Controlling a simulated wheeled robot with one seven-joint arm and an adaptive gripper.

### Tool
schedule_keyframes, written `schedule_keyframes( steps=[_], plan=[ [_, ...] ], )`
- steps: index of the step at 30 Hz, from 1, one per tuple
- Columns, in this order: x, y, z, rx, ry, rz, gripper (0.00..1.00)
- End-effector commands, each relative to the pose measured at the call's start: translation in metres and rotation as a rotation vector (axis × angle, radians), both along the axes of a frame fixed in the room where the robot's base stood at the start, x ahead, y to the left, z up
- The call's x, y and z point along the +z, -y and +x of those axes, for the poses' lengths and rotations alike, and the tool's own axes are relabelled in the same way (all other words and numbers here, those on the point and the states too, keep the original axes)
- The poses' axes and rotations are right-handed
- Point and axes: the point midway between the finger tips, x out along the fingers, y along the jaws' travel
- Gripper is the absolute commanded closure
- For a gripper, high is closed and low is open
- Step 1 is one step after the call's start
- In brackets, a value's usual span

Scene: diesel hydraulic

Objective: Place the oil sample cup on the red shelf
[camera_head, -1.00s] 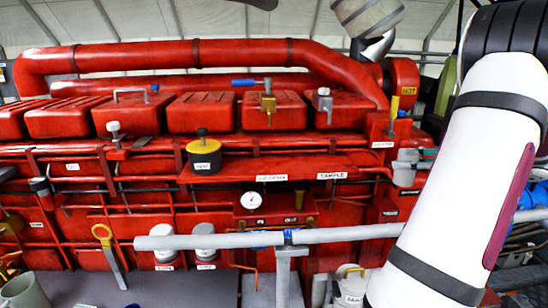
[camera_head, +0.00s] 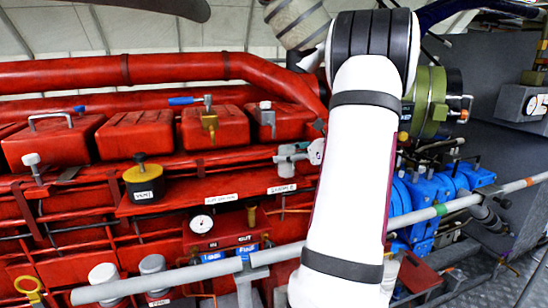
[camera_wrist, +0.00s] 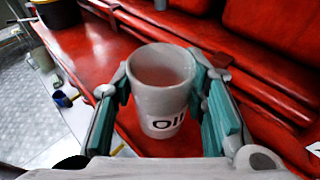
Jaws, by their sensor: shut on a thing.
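A whitish cup (camera_wrist: 160,95) with a black "Oil" label is upright between the green-padded fingers of my gripper (camera_wrist: 163,100) in the wrist view. The fingers are shut on its sides. The red shelf (camera_wrist: 98,45) spreads behind and below the cup; I cannot tell whether the cup's base touches it. In the head view, the red shelf (camera_head: 222,185) runs along the engine front with a "SAMPLE" label on its edge. My gripper (camera_head: 290,156) is at its right end, partly hidden by my arm, and the cup is hard to make out there.
A black and yellow "VENT" pot (camera_head: 143,184) stands on the shelf's left part. A grey rail (camera_head: 205,275) crosses in front of the engine. Red covers (camera_head: 140,133) rise behind the shelf. The shelf between pot and gripper looks clear.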

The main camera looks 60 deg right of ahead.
Motion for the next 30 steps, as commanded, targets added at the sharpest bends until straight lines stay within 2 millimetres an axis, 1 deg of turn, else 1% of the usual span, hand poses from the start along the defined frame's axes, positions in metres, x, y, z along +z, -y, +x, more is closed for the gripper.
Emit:
schedule_keyframes(
  steps=[5, 8, 12, 14, 16, 23, 27, 28, 30],
  plan=[
    [0.000, -0.001, 0.010, 0.000, 0.001, 0.000, 0.88],
    [0.000, -0.002, 0.022, 0.002, 0.001, 0.001, 0.88],
    [0.000, -0.004, 0.045, 0.003, 0.001, 0.002, 0.88],
    [-0.009, -0.003, 0.043, -0.002, -0.001, 0.006, 0.88],
    [-0.014, -0.003, 0.043, -0.002, -0.001, 0.003, 0.88],
    [-0.015, -0.003, 0.043, -0.001, 0.000, 0.001, 0.88],
    [-0.019, -0.003, 0.043, -0.001, 0.000, 0.001, 0.88],
    [-0.019, -0.003, 0.043, -0.001, 0.000, 0.001, 0.54],
    [-0.018, -0.003, 0.043, -0.001, 0.000, 0.001, 0.40]
  ],
)
